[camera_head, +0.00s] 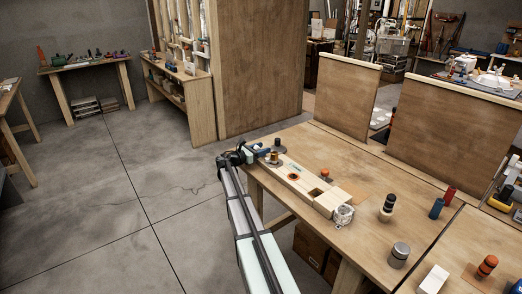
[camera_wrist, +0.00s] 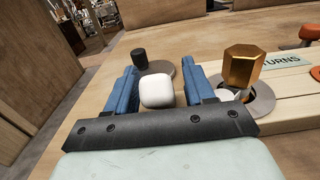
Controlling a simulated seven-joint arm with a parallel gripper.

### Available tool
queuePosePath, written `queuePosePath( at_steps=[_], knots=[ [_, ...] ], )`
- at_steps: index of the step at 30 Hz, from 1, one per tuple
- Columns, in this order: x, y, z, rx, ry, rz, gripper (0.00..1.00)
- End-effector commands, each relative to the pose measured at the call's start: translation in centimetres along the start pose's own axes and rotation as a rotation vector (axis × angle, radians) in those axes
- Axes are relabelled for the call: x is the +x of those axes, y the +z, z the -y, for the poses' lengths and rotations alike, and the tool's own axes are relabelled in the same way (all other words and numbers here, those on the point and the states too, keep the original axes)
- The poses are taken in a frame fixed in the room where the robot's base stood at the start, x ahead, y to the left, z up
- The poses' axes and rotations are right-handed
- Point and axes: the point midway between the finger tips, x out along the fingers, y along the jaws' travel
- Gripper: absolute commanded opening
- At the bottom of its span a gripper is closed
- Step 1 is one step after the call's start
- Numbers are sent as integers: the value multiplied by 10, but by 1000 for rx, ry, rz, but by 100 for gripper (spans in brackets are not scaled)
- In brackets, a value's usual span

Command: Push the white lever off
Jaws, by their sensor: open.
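A white rounded knob (camera_wrist: 157,91), which looks like the white lever's end, sits between the two blue fingers of my gripper (camera_wrist: 160,84) in the wrist view. A gap shows on each side of it, so my gripper is open around it. The rest of the lever is hidden below. In the head view my gripper (camera_head: 252,154) is at the far left end of the wooden board (camera_head: 318,198) on the workbench; the white knob cannot be made out there.
A gold hexagonal piece (camera_wrist: 242,66) stands on a round plate just right of the right finger. A dark cylinder on a disc (camera_wrist: 140,55) stands beyond the fingertips.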

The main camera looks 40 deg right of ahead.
Motion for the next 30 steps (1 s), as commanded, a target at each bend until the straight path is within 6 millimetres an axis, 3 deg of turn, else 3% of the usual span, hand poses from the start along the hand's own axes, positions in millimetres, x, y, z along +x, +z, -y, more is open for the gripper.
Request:
queuePosePath(
  at_steps=[4, 21, 30],
  knots=[
    [0, 0, 0, 0, 0, 0, 53],
    [0, 0, 0, 0, -1, 0, 0],
    [0, 0, 0, 0, -1, -1, 0]
  ],
)
